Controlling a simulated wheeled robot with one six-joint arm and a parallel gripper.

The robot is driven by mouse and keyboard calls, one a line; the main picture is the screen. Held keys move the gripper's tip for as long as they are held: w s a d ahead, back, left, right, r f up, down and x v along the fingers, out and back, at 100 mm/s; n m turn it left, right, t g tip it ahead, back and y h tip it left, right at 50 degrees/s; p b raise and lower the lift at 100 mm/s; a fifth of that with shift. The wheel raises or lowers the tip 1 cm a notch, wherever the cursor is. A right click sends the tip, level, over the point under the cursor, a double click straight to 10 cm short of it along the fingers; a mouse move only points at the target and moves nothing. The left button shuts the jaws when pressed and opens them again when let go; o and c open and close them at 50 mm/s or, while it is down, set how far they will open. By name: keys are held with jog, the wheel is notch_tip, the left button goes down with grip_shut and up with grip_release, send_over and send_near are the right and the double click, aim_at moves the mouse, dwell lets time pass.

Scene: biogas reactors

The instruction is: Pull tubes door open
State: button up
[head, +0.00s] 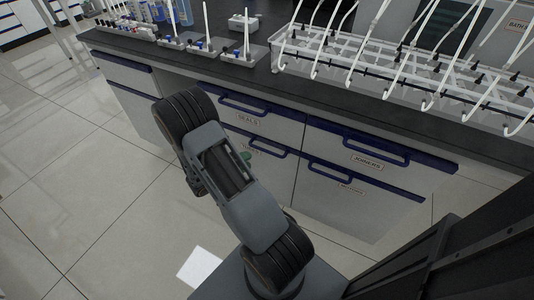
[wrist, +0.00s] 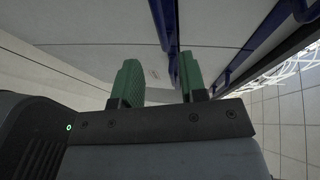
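The tubes door (head: 235,168) is a light grey front low in the dark-topped cabinet, mostly hidden behind my arm. It looks shut. Part of its blue handle (head: 273,148) and its label show beside my arm. My gripper (head: 246,156) is mostly hidden; only a bit of green finger shows in front of this door. In the wrist view, my gripper (wrist: 160,78) has its two green fingers apart, with a small label between them. A blue bar (wrist: 160,25) runs down to the right finger. I cannot tell whether they touch. Nothing is visibly held.
The seals drawer (head: 240,118) is above, the joiners drawer (head: 365,150) and another front (head: 345,190) are to the right. The counter (head: 215,66) carries small stands and a white tube rack (head: 400,75). Tiled floor (head: 90,190) is clear at left.

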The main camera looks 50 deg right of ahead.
aim_at(266, 151)
jog(key=b+x, duration=0.2)
jog(key=x, duration=0.8)
jog(key=shift+d, duration=0.2)
jog(key=shift+c, duration=0.2)
grip_shut()
